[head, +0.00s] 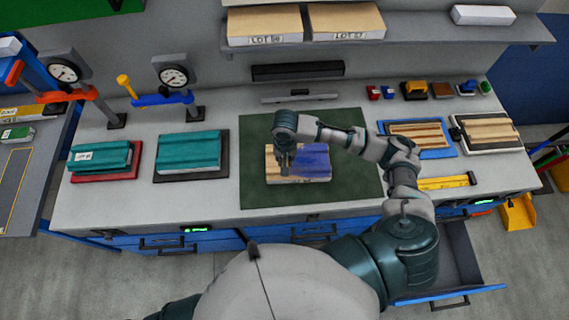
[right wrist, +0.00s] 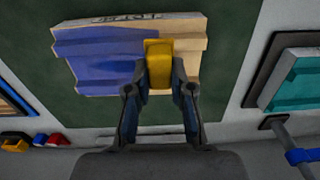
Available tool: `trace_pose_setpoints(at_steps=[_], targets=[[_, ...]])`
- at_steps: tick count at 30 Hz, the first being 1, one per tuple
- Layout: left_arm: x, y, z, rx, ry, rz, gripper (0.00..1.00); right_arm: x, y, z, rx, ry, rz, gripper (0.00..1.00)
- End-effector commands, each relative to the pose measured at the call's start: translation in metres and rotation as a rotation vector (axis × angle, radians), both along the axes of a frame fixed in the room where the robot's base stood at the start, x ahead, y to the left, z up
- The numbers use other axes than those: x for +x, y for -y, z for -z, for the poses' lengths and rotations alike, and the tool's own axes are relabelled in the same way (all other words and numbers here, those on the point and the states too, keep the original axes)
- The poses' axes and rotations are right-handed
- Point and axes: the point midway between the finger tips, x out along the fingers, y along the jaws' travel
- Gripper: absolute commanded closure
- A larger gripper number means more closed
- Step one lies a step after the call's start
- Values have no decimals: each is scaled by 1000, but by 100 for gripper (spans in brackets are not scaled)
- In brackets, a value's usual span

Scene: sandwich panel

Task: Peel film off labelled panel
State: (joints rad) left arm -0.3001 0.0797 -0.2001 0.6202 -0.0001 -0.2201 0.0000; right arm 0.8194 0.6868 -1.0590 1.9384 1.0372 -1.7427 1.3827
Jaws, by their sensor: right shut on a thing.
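The panel (head: 279,174) lies on the dark green mat (head: 255,195) in the middle of the bench. Blue film (head: 315,160) covers part of it, on the right in the head view; the rest shows bare wood. The right wrist view shows the film (right wrist: 105,62) on the left, bare wood (right wrist: 195,70) on the right and a lettered edge (right wrist: 130,19). My right gripper (head: 284,168) is over the panel. In the right wrist view my right gripper (right wrist: 160,70) is shut on a yellow piece (right wrist: 159,52) over the film's border. Contact with the panel is unclear. My left gripper is out of view.
Teal panels (head: 188,152) sit to the left, wood panels (head: 487,130) to the right. Gauge clamps (head: 174,77) stand at the back left. Boxes lettered LOT (head: 264,26) sit on the shelf. A yellow level (head: 446,182) lies front right. A drawer (head: 462,262) stands open below.

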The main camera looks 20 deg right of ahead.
Motion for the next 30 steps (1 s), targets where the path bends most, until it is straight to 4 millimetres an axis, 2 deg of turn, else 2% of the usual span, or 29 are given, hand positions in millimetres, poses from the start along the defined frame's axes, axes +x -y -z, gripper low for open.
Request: trace_pose_setpoints(at_steps=[18, 30], targets=[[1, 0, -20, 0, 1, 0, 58, 39, 18, -13, 0, 0, 1, 100], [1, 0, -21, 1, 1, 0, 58, 40, 20, -14, 0, 0, 0, 100]])
